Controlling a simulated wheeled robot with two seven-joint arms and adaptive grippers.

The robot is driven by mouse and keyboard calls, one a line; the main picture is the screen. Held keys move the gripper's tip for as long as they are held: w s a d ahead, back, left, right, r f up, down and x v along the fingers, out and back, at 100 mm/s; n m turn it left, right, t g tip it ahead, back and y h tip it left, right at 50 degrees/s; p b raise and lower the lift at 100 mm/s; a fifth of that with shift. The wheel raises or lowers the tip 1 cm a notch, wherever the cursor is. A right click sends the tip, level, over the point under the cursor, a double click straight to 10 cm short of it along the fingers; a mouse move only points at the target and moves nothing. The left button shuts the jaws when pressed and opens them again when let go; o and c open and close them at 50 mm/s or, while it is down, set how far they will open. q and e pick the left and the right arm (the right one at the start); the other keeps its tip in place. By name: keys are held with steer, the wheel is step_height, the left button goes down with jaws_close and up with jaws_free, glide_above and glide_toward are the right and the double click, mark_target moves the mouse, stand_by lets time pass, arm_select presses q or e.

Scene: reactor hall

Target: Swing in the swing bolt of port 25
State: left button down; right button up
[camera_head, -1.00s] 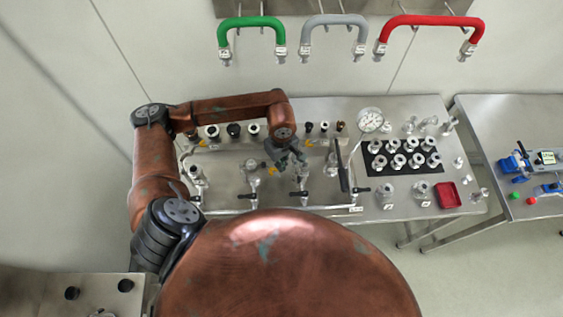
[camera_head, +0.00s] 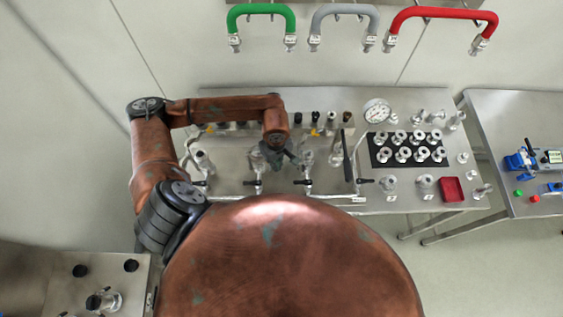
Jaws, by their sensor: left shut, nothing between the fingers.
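My left gripper (camera_head: 277,158) is over the back middle of the steel bench, beside a silver port fitting (camera_head: 257,160). It is seen from above, small and dark, with its fingers shut and empty. Another silver fitting (camera_head: 307,158) stands just to its right, and a further one (camera_head: 203,162) stands at the left. I cannot read which fitting is port 25, and I cannot make out its swing bolt at this size. My left forearm hides part of the row behind. My right gripper is not in view.
A black vertical handle (camera_head: 348,160) and a pressure gauge (camera_head: 376,111) stand right of the fittings. A black mat (camera_head: 377,161) holds several flanged parts near a red tray (camera_head: 451,190). Green (camera_head: 261,10), grey (camera_head: 345,10) and red (camera_head: 443,13) hoses hang above.

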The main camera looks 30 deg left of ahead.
arm_select(q)
step_height(320, 180, up, 7)
steer(key=w, duration=0.1)
steer(key=shift+d+p, duration=0.4)
steer(key=shift+p, duration=0.05)
stand_by(0.4)
